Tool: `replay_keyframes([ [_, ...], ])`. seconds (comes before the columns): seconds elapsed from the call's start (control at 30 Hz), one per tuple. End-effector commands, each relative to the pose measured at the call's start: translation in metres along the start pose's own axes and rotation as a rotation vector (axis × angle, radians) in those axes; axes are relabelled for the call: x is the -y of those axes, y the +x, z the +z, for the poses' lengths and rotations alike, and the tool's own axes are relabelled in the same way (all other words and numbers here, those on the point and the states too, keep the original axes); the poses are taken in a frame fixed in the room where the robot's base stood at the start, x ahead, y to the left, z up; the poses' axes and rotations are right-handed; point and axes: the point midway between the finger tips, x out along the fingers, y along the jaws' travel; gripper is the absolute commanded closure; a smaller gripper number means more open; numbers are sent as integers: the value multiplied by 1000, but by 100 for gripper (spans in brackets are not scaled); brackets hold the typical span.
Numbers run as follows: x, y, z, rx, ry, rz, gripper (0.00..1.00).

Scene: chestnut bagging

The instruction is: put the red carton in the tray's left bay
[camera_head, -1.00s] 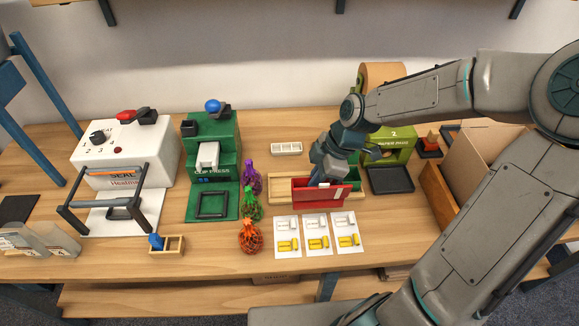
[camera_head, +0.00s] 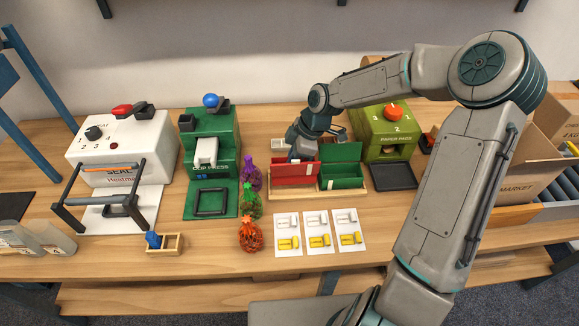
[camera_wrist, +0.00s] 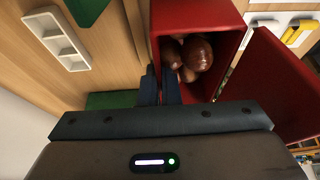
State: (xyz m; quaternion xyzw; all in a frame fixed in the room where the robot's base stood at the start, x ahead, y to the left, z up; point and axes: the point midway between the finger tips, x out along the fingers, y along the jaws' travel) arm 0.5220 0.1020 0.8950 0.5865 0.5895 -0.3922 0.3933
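The red carton (camera_head: 293,173) is upright with its lid open, at the left bay of the wooden tray (camera_head: 345,193). I cannot tell whether its base rests on the bay floor. A green carton (camera_head: 341,175) with its lid up stands in the right bay. My gripper (camera_head: 296,157) is at the back wall of the red carton. In the wrist view my gripper's fingers (camera_wrist: 161,86) are close together on a wall of the red carton (camera_wrist: 206,22), with the wall pinched between them. Several brown chestnuts (camera_wrist: 197,52) lie inside it.
A green clip press (camera_head: 212,150) and a white heat sealer (camera_head: 120,145) stand at the left. Net bags (camera_head: 250,202) and white cards (camera_head: 320,232) lie close by. A green paper-bag dispenser (camera_head: 388,140) and black tray (camera_head: 392,177) are to the right.

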Motion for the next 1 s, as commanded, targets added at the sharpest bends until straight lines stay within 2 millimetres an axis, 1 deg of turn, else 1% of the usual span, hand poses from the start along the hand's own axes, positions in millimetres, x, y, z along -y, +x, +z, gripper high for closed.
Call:
replay_keyframes([
  [0.1,-7,6,-2,0,1,0,100],
  [0.23,-8,13,1,0,1,-2,100],
  [0.4,-7,36,10,-1,1,-3,100],
  [0.47,-7,41,13,-1,1,-1,100],
  [0.8,-8,46,15,-1,1,1,100],
  [0.9,-8,45,15,-1,1,1,75],
  [1.0,-8,45,15,-1,1,1,75],
])
